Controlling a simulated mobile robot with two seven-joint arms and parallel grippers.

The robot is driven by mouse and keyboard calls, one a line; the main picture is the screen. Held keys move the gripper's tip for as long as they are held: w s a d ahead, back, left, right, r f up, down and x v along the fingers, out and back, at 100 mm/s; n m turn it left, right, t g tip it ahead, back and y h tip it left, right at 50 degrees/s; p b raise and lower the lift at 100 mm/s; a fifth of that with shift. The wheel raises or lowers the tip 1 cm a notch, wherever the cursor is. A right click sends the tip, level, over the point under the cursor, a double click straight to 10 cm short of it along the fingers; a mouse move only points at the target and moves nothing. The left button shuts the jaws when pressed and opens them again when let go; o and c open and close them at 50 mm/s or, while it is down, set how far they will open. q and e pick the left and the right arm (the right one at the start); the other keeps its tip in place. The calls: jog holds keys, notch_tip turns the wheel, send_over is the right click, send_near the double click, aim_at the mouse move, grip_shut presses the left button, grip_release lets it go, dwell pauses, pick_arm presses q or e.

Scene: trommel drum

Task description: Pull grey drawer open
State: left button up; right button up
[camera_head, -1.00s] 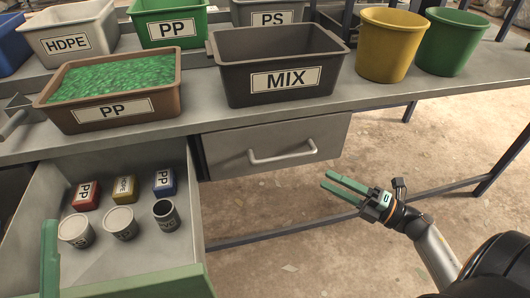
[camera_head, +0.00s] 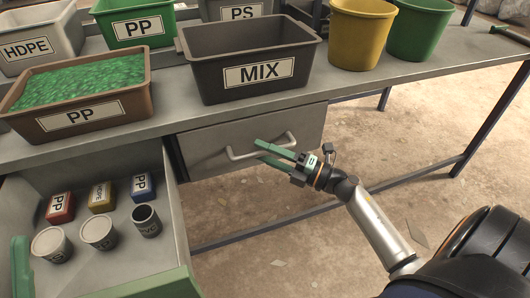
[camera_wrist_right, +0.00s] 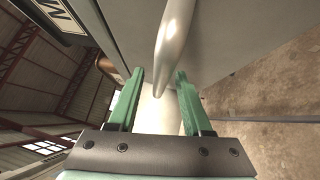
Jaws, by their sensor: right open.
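The grey drawer (camera_head: 203,152) is closed under the bench, with a pale bar handle (camera_head: 240,156) on its front. My right gripper (camera_head: 262,152) is open at the handle, coming from the lower right. In the right wrist view, the handle (camera_wrist_right: 174,38) runs between and beyond the two green fingers (camera_wrist_right: 158,85); I cannot tell whether either finger touches it.
An open drawer (camera_head: 120,268) with a green front juts out at left, holding small labelled blocks and cups. The bench (camera_head: 370,88) carries a MIX bin (camera_head: 205,80), a brown PP bin (camera_head: 125,108) and buckets.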

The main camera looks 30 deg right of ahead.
grip_shut()
dwell(0.5)
dwell(1.0)
